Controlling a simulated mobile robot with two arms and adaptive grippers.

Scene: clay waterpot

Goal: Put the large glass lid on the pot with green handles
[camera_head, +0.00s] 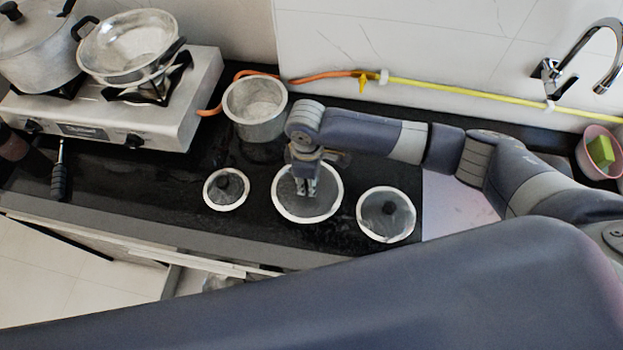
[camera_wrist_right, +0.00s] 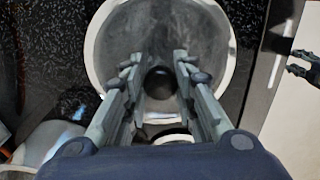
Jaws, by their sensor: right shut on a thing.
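Three round glass lids with pale rims and dark knobs are in a row on the black counter. The middle lid (camera_head: 283,197) looks the largest; the left lid (camera_head: 226,200) is smallest and the right lid (camera_head: 377,227) lies near a pale panel. My right gripper (camera_head: 307,190) is over the middle lid, shut on its dark knob (camera_wrist_right: 160,82). The lid seems to be at counter level. An open metal pot (camera_head: 255,112) stands behind the lids; I cannot see green handles on it.
A stove (camera_head: 180,132) at the left holds a lidded pot (camera_head: 38,55) and a metal pan (camera_head: 125,45), both with black handles. A black-handled utensil (camera_head: 60,183) lies before it. A yellow and orange hose runs along the wall. A pink bowl (camera_head: 590,158) is far right.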

